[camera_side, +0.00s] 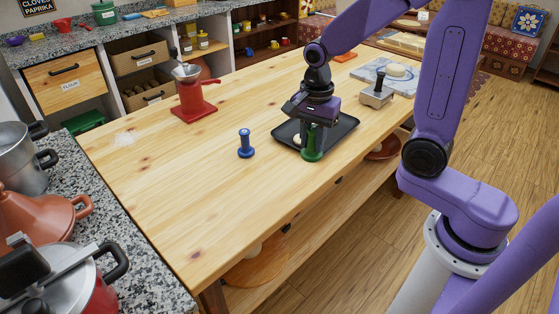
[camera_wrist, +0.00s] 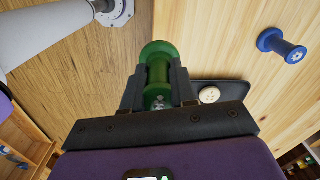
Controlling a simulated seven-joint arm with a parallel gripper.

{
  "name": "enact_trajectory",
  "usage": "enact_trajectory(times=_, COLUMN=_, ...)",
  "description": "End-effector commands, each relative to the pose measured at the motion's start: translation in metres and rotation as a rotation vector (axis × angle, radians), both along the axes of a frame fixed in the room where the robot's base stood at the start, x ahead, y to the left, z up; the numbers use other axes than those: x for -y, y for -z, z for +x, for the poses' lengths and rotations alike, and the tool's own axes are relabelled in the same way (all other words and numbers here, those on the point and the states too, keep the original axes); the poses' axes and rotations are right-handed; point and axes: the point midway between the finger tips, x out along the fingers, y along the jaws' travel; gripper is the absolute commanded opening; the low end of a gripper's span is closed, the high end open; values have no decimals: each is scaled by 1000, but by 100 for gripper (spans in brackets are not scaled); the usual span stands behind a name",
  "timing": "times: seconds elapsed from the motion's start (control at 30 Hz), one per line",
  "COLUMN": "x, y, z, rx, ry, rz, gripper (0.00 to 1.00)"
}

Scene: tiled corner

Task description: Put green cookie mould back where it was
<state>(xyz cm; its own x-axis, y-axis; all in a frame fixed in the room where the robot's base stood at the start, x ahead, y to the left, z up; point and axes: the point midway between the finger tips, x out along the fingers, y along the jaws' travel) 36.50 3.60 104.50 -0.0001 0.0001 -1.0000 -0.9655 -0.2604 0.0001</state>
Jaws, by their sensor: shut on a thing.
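My gripper (camera_side: 312,127) is shut on the green cookie mould (camera_side: 311,152), a spool-shaped piece held upright below the fingers. In the wrist view the green mould (camera_wrist: 157,62) sits between the two dark fingers. In the side view its lower end shows against the near edge of a black tray (camera_side: 346,129); I cannot tell whether it touches the tray or table or hangs just above. A pale round cookie (camera_side: 297,139) lies on the tray, partly hidden by the gripper, and shows in the wrist view (camera_wrist: 210,95).
A blue mould (camera_side: 246,146) stands on the wooden table left of the tray. A red grinder (camera_side: 192,100) stands farther back left. The table's left front is clear.

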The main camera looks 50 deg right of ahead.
Motion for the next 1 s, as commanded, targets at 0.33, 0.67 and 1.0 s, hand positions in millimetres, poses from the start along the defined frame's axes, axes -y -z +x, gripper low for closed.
enact_trajectory(times=0.33, x=-5, y=27, z=51, rx=-4, ry=1, rz=-1, gripper=5)
enact_trajectory(times=0.67, x=-8, y=66, z=83, rx=-2, ry=2, rz=-1, gripper=5)
enact_trajectory(times=1.0, x=-9, y=87, z=96, rx=-4, ry=2, rz=-1, gripper=5)
